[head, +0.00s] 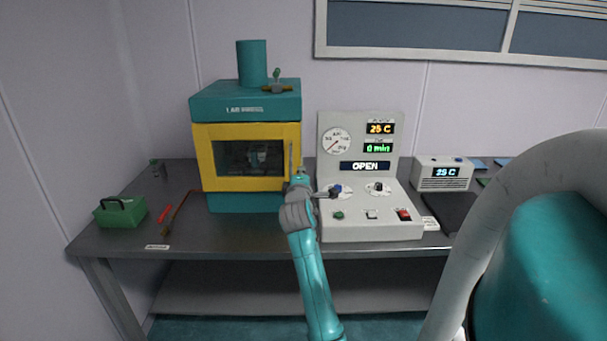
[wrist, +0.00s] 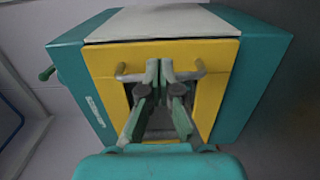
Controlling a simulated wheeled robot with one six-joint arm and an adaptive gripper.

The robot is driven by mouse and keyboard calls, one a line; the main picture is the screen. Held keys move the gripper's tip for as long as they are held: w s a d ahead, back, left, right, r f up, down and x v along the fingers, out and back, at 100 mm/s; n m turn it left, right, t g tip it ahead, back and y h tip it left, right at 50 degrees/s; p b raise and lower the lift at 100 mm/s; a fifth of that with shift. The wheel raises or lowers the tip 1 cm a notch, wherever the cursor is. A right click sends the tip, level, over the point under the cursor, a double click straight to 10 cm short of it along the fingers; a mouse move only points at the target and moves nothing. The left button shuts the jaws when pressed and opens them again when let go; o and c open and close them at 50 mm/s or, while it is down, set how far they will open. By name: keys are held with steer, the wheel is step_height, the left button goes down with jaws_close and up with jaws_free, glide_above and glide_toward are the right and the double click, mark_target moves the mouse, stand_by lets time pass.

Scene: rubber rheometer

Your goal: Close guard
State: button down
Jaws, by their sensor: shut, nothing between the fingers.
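The guard (head: 204,160) is a yellow-framed window door on the front of the teal rheometer (head: 240,104). It lies against or close to the body; I cannot tell whether a small gap remains. Its upright bar handle (head: 291,160) is at the frame's right side. In the wrist view the yellow guard (wrist: 215,92) fills the middle, and the handle (wrist: 133,76) runs crosswise there. My gripper (head: 299,174) is shut and empty, with its fingertips (wrist: 160,68) at the handle's middle. I cannot tell whether they touch it. The fingers hide part of the handle.
A grey control panel (head: 370,225) stands right of the rheometer, close to my gripper; its display (head: 366,166) reads OPEN. A small 25 C unit (head: 443,174) is further right. A green box (head: 121,212) and a red tool (head: 164,213) lie left on the table (head: 220,236).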

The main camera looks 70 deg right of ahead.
steer(key=s+a, duration=0.2)
steer(key=s, duration=0.7)
steer(key=shift+s, duration=0.4)
